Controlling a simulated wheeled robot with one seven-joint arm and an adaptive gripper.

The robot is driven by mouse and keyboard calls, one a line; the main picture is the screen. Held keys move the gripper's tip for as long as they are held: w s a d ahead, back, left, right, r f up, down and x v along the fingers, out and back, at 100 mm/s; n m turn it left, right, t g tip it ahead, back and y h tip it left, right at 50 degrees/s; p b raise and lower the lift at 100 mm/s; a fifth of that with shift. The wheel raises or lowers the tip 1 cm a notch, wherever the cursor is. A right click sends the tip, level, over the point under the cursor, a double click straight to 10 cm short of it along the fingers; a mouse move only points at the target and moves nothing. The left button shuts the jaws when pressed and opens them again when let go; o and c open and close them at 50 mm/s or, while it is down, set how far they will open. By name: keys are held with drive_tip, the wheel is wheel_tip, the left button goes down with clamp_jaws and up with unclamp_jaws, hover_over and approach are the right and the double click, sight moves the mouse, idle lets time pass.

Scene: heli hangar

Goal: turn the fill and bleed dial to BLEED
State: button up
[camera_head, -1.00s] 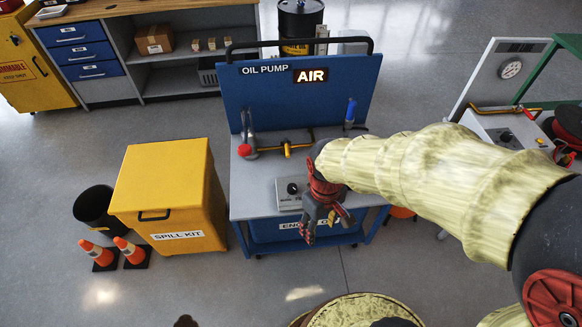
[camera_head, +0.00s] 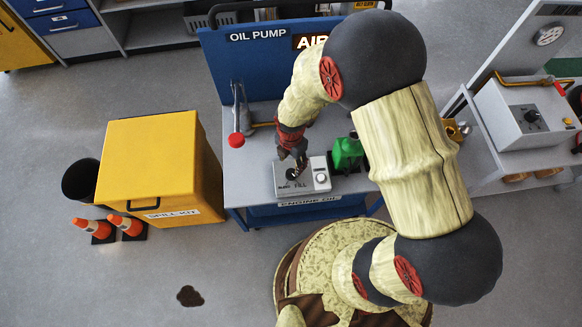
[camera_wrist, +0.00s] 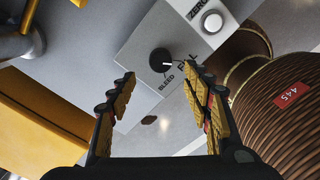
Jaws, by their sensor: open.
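The fill and bleed dial (camera_wrist: 160,61) is a black round knob on a light grey control box (camera_head: 312,184). In the wrist view its white pointer faces right, toward the FILL label (camera_wrist: 186,62); the BLEED label (camera_wrist: 167,83) is just below the knob. My gripper (camera_head: 293,164) hangs over the left part of the box, mostly hiding the dial in the head view. In the wrist view my gripper (camera_wrist: 159,76) is open, with a finger on either side of the dial's line and nothing between them. I cannot tell whether it touches the knob.
The box sits on the oil pump cart (camera_head: 247,183) with a white ZERO button (camera_wrist: 212,22) beside the dial. A green can (camera_head: 347,153) stands right of it, a red-knobbed lever (camera_head: 236,139) left. A yellow spill kit (camera_head: 150,165) and cones (camera_head: 127,223) are further left.

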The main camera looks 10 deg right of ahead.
sight(291, 173)
drive_tip(key=shift+f+b, duration=1.3)
drive_tip(key=shift+f, duration=2.7)
drive_tip(key=shift+c, duration=1.2)
drive_tip(key=c, duration=0.9)
